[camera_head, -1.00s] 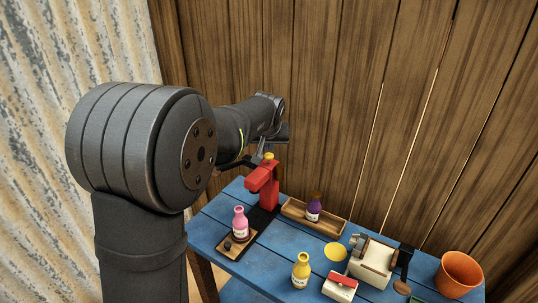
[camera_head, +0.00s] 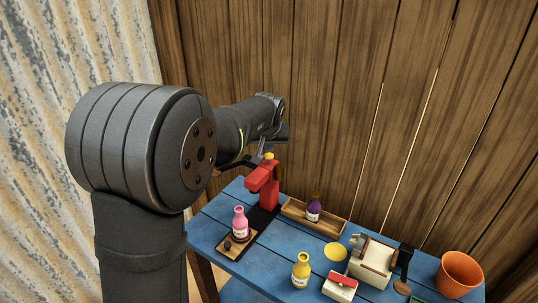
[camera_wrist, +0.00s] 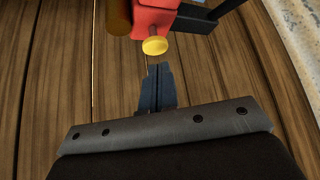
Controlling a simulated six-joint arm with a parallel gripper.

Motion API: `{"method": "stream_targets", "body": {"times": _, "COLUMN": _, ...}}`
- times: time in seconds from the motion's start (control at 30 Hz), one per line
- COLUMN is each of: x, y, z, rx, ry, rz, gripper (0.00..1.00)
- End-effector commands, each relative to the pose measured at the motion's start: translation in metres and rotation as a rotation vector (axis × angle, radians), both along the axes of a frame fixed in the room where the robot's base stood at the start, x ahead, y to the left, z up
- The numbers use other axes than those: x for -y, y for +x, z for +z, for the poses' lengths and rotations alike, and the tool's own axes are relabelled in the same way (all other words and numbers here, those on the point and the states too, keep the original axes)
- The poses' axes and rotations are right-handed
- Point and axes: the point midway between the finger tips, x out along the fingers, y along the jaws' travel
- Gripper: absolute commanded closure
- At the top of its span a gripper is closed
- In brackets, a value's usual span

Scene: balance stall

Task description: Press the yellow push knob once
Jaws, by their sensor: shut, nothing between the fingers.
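The yellow push knob (camera_wrist: 155,46) sticks out of a red stand in the wrist view, just beyond my fingertips. In the head view the yellow knob (camera_head: 268,156) sits on top of the red stand (camera_head: 264,180) at the back left of the blue table. My gripper (camera_wrist: 159,68) is shut and empty, its tips close to the knob. A small gap shows between tips and knob in the wrist view. In the head view my gripper (camera_head: 262,147) is partly hidden by my arm, right by the knob.
A pink bottle (camera_head: 239,221) stands on a small board before the red stand. A wooden tray (camera_head: 332,230) holds a purple bottle (camera_head: 313,209). A yellow bottle (camera_head: 301,270), a red-and-white box (camera_head: 340,288) and an orange pot (camera_head: 460,272) stand to the right. A plank wall rises behind.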

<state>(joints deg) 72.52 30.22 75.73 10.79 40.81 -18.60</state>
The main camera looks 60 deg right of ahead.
Motion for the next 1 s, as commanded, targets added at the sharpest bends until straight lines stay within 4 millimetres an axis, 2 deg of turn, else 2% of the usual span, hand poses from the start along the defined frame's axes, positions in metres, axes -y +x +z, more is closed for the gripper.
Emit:
{"method": "stream_targets", "body": {"times": 0.57, "x": 0.000, "y": 0.000, "z": 0.000, "rx": 0.000, "ry": 0.000, "rz": 0.000, "gripper": 1.00}}
{"method": "stream_targets", "body": {"times": 1.0, "x": 0.000, "y": 0.000, "z": -0.014, "rx": 0.000, "ry": 0.000, "rz": -0.001, "gripper": 1.00}}
